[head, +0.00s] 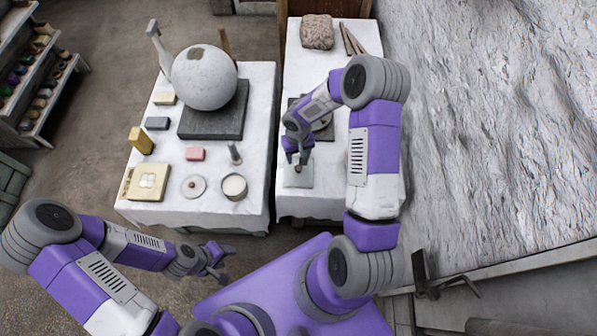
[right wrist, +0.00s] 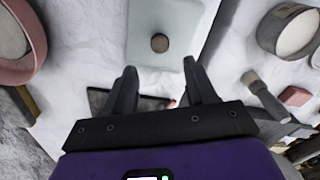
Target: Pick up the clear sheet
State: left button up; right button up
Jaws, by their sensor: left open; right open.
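The clear sheet (head: 299,179) is a pale, greenish square lying flat near the front of the right-hand white table. In the right wrist view the sheet (right wrist: 145,20) lies beyond my fingertips, with a small round brown knob (right wrist: 159,43) on its middle. My right gripper (head: 298,159) is over the sheet's back part in the head view; its two fingers also show apart and empty in the right wrist view (right wrist: 163,82). My left gripper (head: 222,263) is open and empty, in front of the left-hand table and away from the sheet.
The left-hand table (head: 255,160) bears a big plaster sphere (head: 205,78) on a dark slab (head: 232,118), a yellow box (head: 147,182), a pink block (head: 195,154) and a white-filled bowl (head: 234,187). A lumpy block (head: 317,32) lies at the right table's back. A narrow gap separates the tables.

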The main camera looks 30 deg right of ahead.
aim_at(298, 167)
jog(key=f, duration=0.2)
jog(key=f+b, duration=0.1)
jog(key=f, duration=0.1)
jog(key=s+f+b, duration=0.1)
jog(key=f, duration=0.2)
jog(key=shift+a, duration=0.15)
jog(key=shift+c, duration=0.4)
grip_shut()
